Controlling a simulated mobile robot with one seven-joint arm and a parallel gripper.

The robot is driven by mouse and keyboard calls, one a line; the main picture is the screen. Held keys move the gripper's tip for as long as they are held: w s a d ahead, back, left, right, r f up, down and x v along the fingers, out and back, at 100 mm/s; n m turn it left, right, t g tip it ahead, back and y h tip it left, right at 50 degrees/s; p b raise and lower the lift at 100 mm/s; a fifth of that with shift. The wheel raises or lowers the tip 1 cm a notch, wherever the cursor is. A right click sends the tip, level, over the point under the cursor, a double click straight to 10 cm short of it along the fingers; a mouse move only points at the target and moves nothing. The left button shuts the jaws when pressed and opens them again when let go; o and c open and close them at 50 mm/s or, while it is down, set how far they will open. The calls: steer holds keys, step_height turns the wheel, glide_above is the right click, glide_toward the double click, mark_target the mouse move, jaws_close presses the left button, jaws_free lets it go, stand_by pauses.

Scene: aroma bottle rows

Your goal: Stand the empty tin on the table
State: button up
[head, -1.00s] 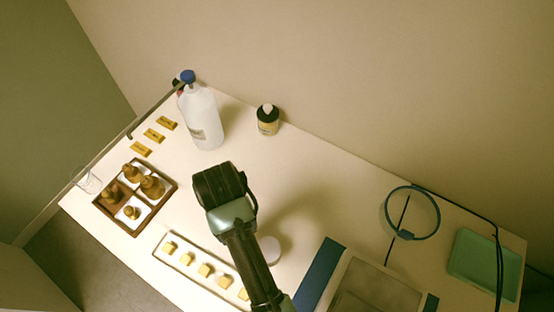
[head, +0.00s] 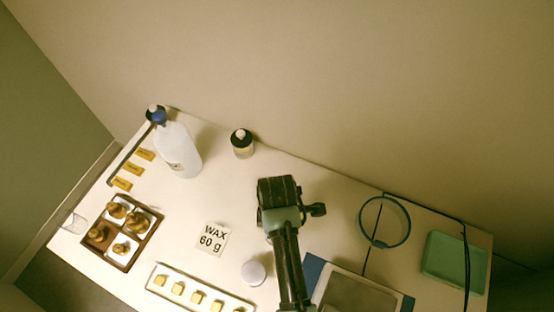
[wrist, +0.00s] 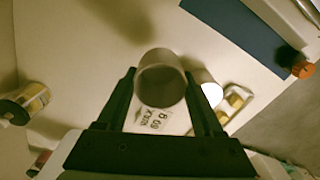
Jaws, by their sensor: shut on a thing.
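The empty tin (wrist: 162,80) is a dull grey cylinder with its round open end towards the wrist camera. My gripper (wrist: 160,92) is shut on it, with one dark finger on each side. In the head view my gripper (head: 283,192) is over the middle of the table (head: 330,217), and the tin cannot be made out there. The wrist view shows table surface beyond the tin; its height above it is hard to judge.
A blue ring (head: 385,222) and green tray (head: 454,259) are right.

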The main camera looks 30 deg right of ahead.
steer(key=shift+f, duration=3.55)
steer(key=shift+f+b, duration=0.15)
steer(key=shift+b, duration=0.15)
steer(key=o, duration=1.3)
step_height(320, 180, up, 12)
steer(key=shift+r+p, duration=0.2)
steer(key=shift+p, duration=0.3)
steer(key=shift+w, duration=0.1)
